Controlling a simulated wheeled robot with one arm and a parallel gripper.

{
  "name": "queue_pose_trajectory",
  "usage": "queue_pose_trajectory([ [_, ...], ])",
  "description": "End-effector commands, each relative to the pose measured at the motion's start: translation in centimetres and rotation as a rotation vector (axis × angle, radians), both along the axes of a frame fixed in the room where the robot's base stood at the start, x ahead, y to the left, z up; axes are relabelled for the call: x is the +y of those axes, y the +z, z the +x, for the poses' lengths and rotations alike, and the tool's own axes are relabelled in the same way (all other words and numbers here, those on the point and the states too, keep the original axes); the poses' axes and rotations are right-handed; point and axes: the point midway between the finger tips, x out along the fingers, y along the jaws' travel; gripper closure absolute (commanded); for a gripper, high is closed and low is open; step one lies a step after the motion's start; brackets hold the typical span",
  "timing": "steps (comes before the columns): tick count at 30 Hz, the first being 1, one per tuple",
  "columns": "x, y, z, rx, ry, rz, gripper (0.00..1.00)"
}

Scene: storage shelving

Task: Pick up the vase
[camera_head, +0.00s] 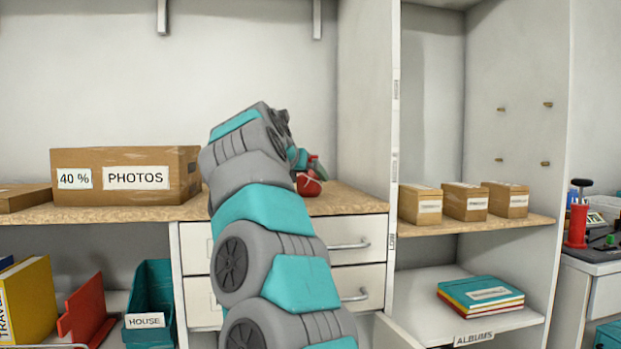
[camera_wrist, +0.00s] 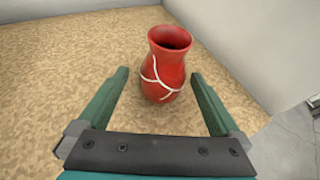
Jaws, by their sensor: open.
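The vase (camera_wrist: 163,72) is red with white curved lines and an open dark mouth. In the wrist view it stands upright on the wood-grain counter, just beyond and between my fingertips. My gripper (camera_wrist: 158,75) is open, with one green finger on each side of the vase, and no contact shows. In the head view only a red part of the vase (camera_head: 309,186) shows past my arm, at the back of the counter (camera_head: 345,199). My arm hides the rest of it and most of my gripper there.
A white side panel (camera_head: 365,100) rises right of the vase, with the back wall behind. A cardboard PHOTOS box (camera_head: 140,190) stands left on the counter. White drawers (camera_head: 345,247) are below. Small boxes (camera_head: 465,202) sit on the right shelf. Counter left of the vase is clear in the wrist view.

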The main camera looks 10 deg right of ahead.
Motion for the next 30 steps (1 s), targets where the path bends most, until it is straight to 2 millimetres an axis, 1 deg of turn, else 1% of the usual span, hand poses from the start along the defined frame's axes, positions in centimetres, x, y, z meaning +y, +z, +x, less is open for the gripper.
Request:
queue_pose_trajectory([
  [5, -1.1, -0.8, 1.3, 0.002, -0.004, -0.001, 0.00],
  [9, -2.3, -1.8, 2.9, 0.001, -0.006, -0.001, 0.00],
  [12, -2.6, -2.1, 3.8, 0.000, -0.003, -0.003, 0.00],
  [16, -3.0, -2.4, 4.4, -0.002, -0.001, -0.002, 0.00],
  [23, -3.0, -2.4, 4.5, -0.002, 0.000, -0.002, 0.00],
  [30, -3.0, -2.4, 4.5, -0.002, 0.000, -0.002, 0.27],
])
